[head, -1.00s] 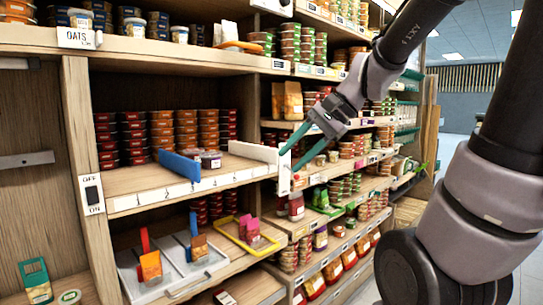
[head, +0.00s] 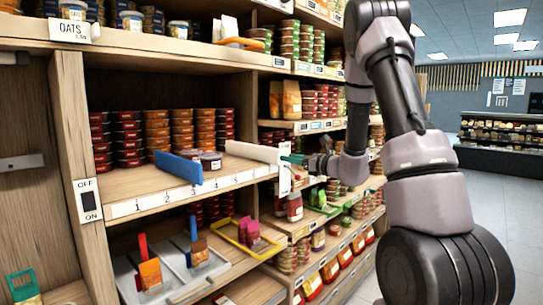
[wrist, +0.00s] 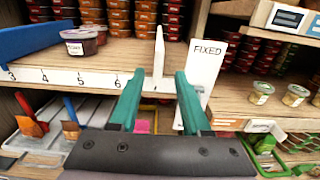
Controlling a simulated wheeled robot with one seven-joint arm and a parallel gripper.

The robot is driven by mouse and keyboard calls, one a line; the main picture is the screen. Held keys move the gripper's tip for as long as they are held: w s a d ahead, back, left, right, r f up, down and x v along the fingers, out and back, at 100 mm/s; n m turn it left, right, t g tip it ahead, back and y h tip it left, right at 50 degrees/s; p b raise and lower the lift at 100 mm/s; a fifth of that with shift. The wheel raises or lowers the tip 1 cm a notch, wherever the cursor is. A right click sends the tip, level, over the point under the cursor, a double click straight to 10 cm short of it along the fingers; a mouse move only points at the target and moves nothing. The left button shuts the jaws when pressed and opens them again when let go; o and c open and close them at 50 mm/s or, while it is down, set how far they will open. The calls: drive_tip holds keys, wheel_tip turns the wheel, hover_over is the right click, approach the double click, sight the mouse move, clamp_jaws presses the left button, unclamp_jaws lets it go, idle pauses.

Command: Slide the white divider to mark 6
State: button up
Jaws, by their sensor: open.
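The white divider (head: 252,152) stands upright on the middle shelf, at its right end. In the wrist view its narrow front edge (wrist: 158,57) is to the right of mark 6 (wrist: 117,83), beside a white panel reading FIXED (wrist: 205,68). My gripper (wrist: 158,76) is open, with one teal finger on each side of the divider's front edge in the picture. I cannot tell whether either finger touches it.
A blue divider (head: 180,166) stands near mark 3, with small dark tubs (head: 210,160) to its right. Stacked tubs line the back of the shelf. The shelf front around marks 4 to 6 is clear.

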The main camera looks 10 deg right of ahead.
sight(271, 164)
drive_tip(key=x, duration=0.9)
drive_tip(key=shift+w+a, duration=0.2)
drive_tip(key=shift+a, duration=0.05)
clamp_jaws()
idle(1.0)
